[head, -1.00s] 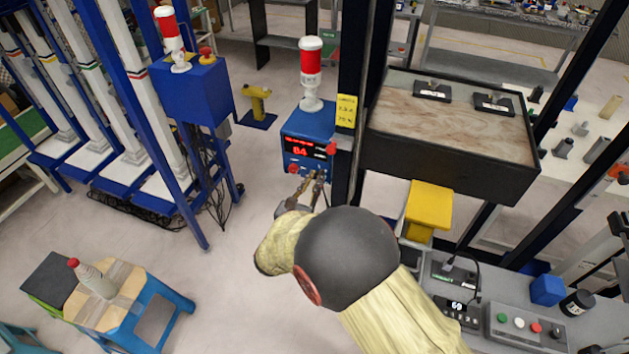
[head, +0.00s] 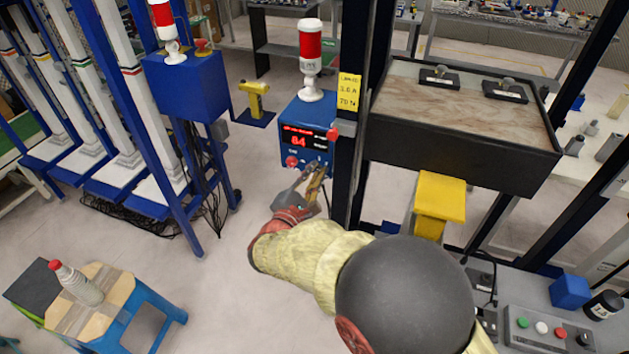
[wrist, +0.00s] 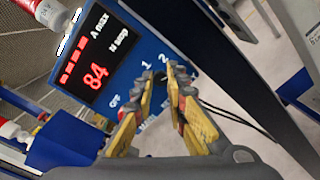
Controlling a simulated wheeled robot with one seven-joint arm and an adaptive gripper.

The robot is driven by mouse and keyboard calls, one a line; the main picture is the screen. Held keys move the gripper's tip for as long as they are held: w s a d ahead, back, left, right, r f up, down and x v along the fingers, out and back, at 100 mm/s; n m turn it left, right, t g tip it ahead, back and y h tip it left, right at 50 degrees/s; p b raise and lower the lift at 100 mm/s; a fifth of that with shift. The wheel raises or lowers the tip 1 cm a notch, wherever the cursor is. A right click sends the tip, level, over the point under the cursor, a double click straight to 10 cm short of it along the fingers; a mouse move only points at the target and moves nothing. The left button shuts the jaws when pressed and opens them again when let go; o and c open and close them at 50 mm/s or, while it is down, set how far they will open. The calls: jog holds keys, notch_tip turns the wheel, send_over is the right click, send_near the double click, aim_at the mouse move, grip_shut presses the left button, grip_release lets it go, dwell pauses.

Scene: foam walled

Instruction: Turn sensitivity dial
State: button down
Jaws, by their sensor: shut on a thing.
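The blue control box (head: 307,112) stands centre in the head view, with a red display (head: 300,139) reading 84. The display also shows large in the wrist view (wrist: 91,68). A red knob (head: 291,161) sits at the lower left of the panel. My gripper (head: 316,168) is at the panel's lower right; in the wrist view its yellow-padded fingers (wrist: 162,86) point at the panel between the markings OFF, 1 and 2. It is shut on the dial there, which the fingertips mostly hide.
A red button (head: 333,133) sticks out on the box's right side, beside a dark post with a yellow label (head: 348,91). A red-and-white beacon (head: 311,60) stands on the box. A yellow block (head: 440,196) is to the right.

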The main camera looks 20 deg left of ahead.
jog(key=shift+f+m+b, duration=0.15)
jog(key=shift+m+b, duration=0.75)
jog(key=shift+d, duration=0.1)
jog(key=c, duration=1.9)
grip_release()
jog(key=shift+o, duration=0.7)
jog(key=shift+s, duration=0.15)
jog(key=s+a, duration=0.1)
jog(key=s, duration=1)
jog(key=shift+s+r, duration=0.25)
jog(key=shift+s, duration=0.1)
jog(key=shift+a, duration=0.1)
